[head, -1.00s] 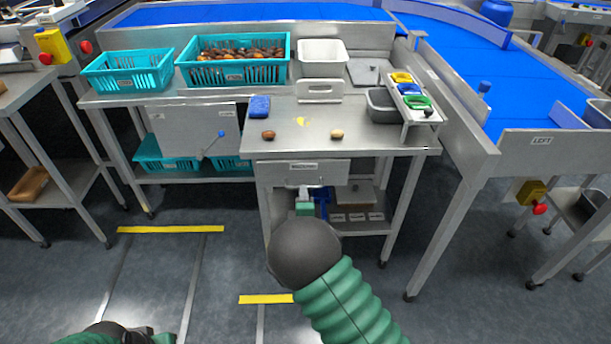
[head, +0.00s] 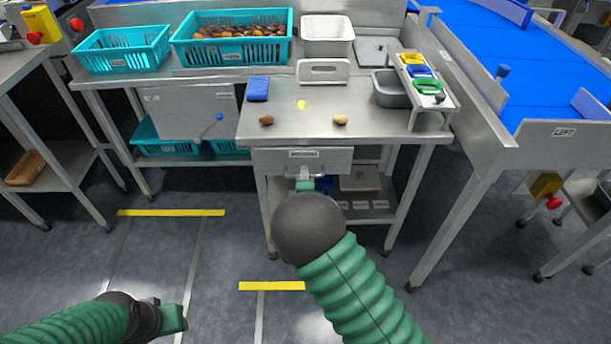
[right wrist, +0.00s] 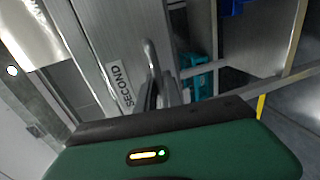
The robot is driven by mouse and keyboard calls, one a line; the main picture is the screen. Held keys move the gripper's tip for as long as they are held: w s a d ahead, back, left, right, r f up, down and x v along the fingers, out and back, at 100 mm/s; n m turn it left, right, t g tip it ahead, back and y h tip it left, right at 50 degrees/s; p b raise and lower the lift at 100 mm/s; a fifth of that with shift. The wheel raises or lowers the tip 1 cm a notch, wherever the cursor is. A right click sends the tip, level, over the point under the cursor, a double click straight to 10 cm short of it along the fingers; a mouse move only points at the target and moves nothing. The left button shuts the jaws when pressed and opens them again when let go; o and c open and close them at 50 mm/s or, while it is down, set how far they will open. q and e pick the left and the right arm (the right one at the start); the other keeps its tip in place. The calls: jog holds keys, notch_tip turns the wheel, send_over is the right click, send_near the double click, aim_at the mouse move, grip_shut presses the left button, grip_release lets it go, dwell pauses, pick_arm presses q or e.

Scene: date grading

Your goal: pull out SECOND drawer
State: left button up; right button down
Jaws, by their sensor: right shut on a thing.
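The drawer (head: 332,160) is a grey metal front under the small steel table, with a label too small to read in the head view. In the right wrist view its label (right wrist: 120,84) reads SECOND. The front sits under the tabletop edge, with no clear gap showing. My right gripper (head: 305,180) is at the drawer front, shut on the metal handle (right wrist: 150,55), which the fingers partly hide. My left gripper (head: 172,318) hangs low at the left over the floor, away from the table; its jaw opening is not clear.
The tabletop (head: 370,122) carries two dates, a blue cloth (head: 258,88) and a rack of coloured trays (head: 428,90). Teal baskets (head: 122,50) stand behind. A lower shelf (head: 372,213) lies under the drawer. The floor in front is open, with yellow marks (head: 272,286).

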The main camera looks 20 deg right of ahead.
pick_arm(q)
jog(key=shift+a, duration=0.1)
pick_arm(e)
jog(key=shift+s+d+f, duration=0.1)
jog(key=shift+d, duration=0.2)
